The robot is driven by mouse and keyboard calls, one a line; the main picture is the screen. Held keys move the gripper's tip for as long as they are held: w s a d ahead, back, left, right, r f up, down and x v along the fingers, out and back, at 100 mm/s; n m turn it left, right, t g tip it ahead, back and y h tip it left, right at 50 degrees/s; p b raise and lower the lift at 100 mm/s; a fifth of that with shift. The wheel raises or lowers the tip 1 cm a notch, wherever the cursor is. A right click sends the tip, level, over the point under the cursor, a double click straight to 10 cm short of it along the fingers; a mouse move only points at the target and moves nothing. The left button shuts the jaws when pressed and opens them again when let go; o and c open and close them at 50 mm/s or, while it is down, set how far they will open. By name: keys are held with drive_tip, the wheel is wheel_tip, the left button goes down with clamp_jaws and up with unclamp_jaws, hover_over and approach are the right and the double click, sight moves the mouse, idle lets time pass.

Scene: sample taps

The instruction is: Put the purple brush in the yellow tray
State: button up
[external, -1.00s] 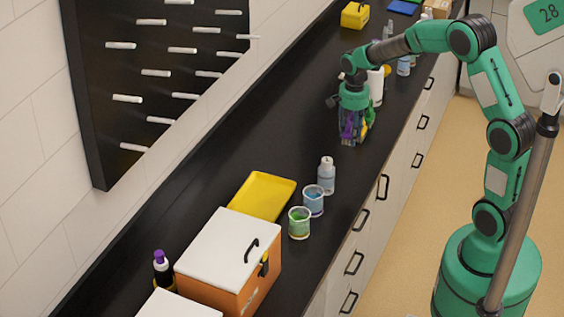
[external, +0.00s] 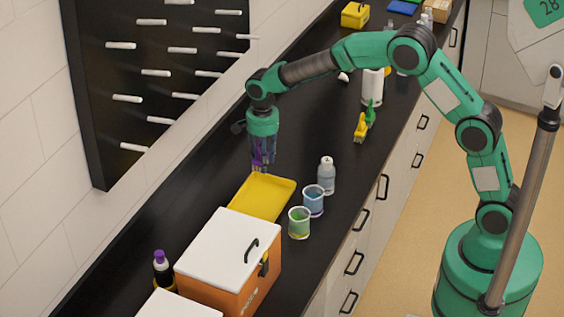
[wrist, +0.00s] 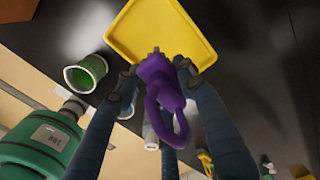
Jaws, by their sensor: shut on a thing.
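The purple brush (wrist: 160,88) is held between the fingers of my gripper (wrist: 160,70) in the wrist view. In the external view my gripper (external: 262,165) points down at the far edge of the yellow tray (external: 262,200), with the purple brush (external: 262,150) partly hidden between its fingers. The yellow tray (wrist: 150,30) also shows in the wrist view, behind the brush, and looks empty. I cannot tell whether the brush touches the tray.
An orange box with a white lid (external: 228,262) stands close in front of the tray. A green beaker (external: 299,223), a blue beaker (external: 313,200) and a bottle (external: 327,176) stand to its right. Yellow (external: 361,127) and green (external: 370,112) items stand further back.

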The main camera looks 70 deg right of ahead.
hover_over(264, 202)
wheel_tip(264, 202, down, 4)
drive_tip(key=shift+f, duration=0.5)
drive_tip(key=shift+f+b, duration=0.35)
drive_tip(key=shift+f, duration=2.75)
drive_tip(key=shift+f, duration=1.9)
drive_tip(key=shift+s+f+b, duration=0.1)
drive_tip(key=shift+f+b, duration=0.05)
drive_tip(key=shift+b, duration=0.15)
drive_tip(key=o, duration=1.1)
drive_tip(key=shift+o, duration=0.2)
